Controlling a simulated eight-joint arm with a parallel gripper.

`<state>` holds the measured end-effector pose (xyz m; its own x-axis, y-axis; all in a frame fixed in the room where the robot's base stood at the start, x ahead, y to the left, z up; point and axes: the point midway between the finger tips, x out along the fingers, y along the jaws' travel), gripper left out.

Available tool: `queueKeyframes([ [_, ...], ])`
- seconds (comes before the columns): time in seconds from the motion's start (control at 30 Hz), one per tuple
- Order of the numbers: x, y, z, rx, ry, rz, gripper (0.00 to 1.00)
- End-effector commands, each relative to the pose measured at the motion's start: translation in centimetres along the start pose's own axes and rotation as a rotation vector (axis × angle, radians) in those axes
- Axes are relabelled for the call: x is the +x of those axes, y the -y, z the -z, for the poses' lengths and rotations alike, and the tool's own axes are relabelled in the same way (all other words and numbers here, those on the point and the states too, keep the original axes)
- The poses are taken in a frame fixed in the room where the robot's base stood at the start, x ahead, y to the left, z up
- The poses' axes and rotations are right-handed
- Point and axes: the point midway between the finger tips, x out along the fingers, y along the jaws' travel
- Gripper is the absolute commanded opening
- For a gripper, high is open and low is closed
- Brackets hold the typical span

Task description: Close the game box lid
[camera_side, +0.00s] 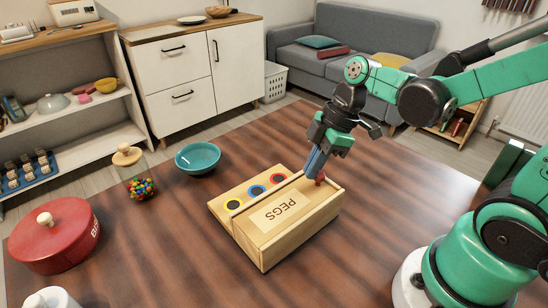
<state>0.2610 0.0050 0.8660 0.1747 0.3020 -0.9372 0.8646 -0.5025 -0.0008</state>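The game box (302,238) is pale wood and stands on the dark striped table in the middle of the side view. A wooden panel marked "PEGS" (280,211), its lettering upside down here, covers the box top. I cannot tell whether it lies fully flush. Beyond it, on the left, is a wooden strip with yellow, blue and red rings (257,190). My gripper (317,168) points down with blue fingers at the box's far right edge, beside a small red piece (320,179). I cannot tell whether the fingers touch it or how far apart they are.
A teal bowl (198,157) and a jar of colourful balls (141,189) with a round wooden lid nearby (127,155) stand left of the box. A red lidded pot (54,238) is at the far left. The table in front of the box is clear.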

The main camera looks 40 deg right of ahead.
Motion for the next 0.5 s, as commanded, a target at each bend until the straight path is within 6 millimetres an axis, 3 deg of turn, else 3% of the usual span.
queueKeyframes([
  [0.33,0.0,0.0,0.0,0.0,0.005,-0.001,0.0],
  [0.5,0.3,0.0,1.6,-0.006,0.003,0.0,0.0],
])
